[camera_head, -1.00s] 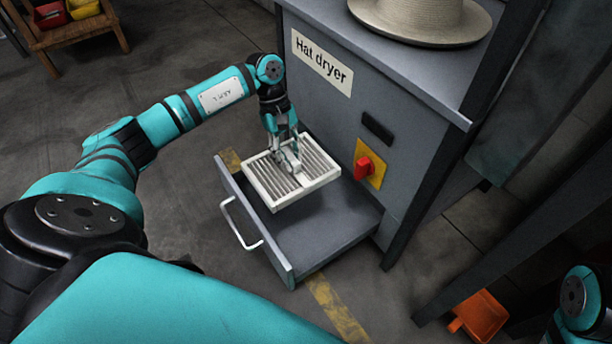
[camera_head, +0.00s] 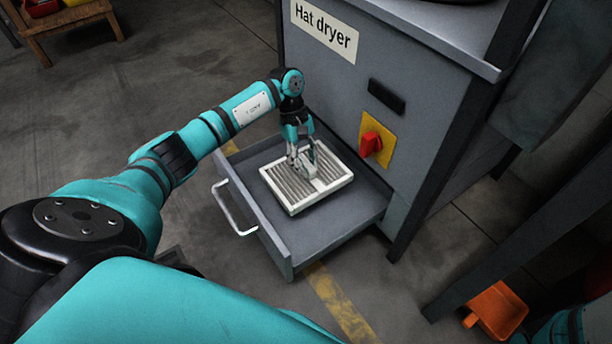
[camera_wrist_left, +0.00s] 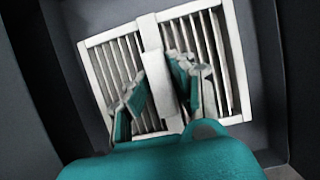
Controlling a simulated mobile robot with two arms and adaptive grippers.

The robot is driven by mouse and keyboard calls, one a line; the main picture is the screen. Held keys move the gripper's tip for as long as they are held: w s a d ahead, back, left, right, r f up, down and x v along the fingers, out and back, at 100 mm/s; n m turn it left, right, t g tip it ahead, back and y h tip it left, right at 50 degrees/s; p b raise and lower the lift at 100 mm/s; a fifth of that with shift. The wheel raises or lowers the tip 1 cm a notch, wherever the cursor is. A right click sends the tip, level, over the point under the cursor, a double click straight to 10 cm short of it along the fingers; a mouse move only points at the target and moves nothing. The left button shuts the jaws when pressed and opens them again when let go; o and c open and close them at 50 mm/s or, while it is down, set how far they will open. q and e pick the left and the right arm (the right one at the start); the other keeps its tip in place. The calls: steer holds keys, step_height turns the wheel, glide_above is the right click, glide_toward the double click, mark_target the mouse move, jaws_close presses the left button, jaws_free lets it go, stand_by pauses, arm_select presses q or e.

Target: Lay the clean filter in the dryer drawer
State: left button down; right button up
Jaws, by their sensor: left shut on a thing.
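The clean filter (camera_head: 334,189) is a white-framed square with grey pleats and a white central bar. It is level, over or on the floor of the open dryer drawer (camera_head: 318,237); I cannot tell whether it touches. My left gripper (camera_head: 304,172) points down and is shut on the filter's central bar. In the left wrist view the filter (camera_wrist_left: 240,62) lies inside the drawer walls, with the gripper (camera_wrist_left: 158,85) around its bar (camera_wrist_left: 150,32). Of my right arm only a part shows at the lower right; its gripper is out of view.
The grey hat dryer (camera_head: 430,95) stands behind the drawer, with a red knob (camera_head: 371,143) on a yellow plate just above it. The drawer has a pale handle (camera_head: 228,212). An orange dustpan (camera_head: 497,309) lies on the floor at right. A wooden bench (camera_head: 75,22) stands far left.

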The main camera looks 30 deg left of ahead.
arm_select(q)
step_height(320, 180, down, 4)
steer(key=shift+f+b, duration=0.2)
steer(key=shift+b, duration=0.95)
steer(key=shift+r, duration=0.1)
steer(key=c, duration=1.6)
jaws_free()
steer(key=o, duration=0.5)
steer(key=shift+c, duration=0.2)
